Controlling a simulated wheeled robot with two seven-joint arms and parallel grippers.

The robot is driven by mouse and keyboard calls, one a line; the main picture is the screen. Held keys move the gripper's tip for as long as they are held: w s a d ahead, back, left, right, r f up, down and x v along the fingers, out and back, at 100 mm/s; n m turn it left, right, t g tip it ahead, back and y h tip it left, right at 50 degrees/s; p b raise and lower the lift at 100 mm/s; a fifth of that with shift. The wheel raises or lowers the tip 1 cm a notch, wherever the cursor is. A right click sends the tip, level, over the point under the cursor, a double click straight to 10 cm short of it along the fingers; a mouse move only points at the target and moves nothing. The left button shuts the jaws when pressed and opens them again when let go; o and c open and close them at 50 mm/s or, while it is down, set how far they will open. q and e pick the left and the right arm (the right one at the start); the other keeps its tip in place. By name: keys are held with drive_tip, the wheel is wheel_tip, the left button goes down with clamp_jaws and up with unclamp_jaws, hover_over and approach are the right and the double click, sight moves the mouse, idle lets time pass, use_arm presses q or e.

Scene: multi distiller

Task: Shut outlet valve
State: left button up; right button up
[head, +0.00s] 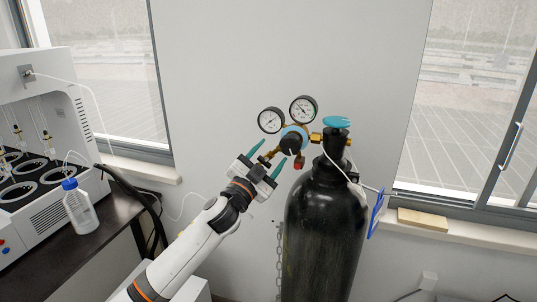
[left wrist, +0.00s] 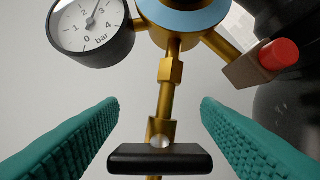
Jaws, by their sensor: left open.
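The outlet valve is a brass stem with a small black bar handle (left wrist: 160,158), low in the left wrist view. It hangs below the brass regulator body and shows only faintly in the head view. My left gripper (head: 268,158) is open, its teal fingers pointing up at the regulator. In the left wrist view the fingers (left wrist: 160,112) stand on either side of the valve stem, with gaps on both sides. The regulator has a blue ring and a black knob (head: 291,145). My right gripper is not in view.
Two round gauges (head: 303,109) (head: 270,120) sit above the regulator. A red-capped fitting (left wrist: 279,55) is right of the stem. A black gas cylinder (head: 325,230) with a teal handwheel (head: 337,121) stands to the right. A white machine (head: 50,120) and a bottle (head: 80,210) are at left.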

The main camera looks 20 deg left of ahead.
use_arm(q)
drive_tip(key=c, duration=0.9)
drive_tip(key=shift+r+m+g+h+p, duration=0.2)
drive_tip(key=shift+m+g+h+p, duration=0.1)
drive_tip(key=shift+m+p, duration=0.6)
drive_tip(key=shift+c, duration=0.4)
drive_tip(key=shift+f+m, duration=0.15)
drive_tip(key=shift+m, duration=0.15)
drive_tip(key=shift+f, duration=0.15)
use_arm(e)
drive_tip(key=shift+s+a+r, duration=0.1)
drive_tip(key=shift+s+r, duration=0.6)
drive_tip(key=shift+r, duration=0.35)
use_arm(q)
drive_tip(key=o, duration=1)
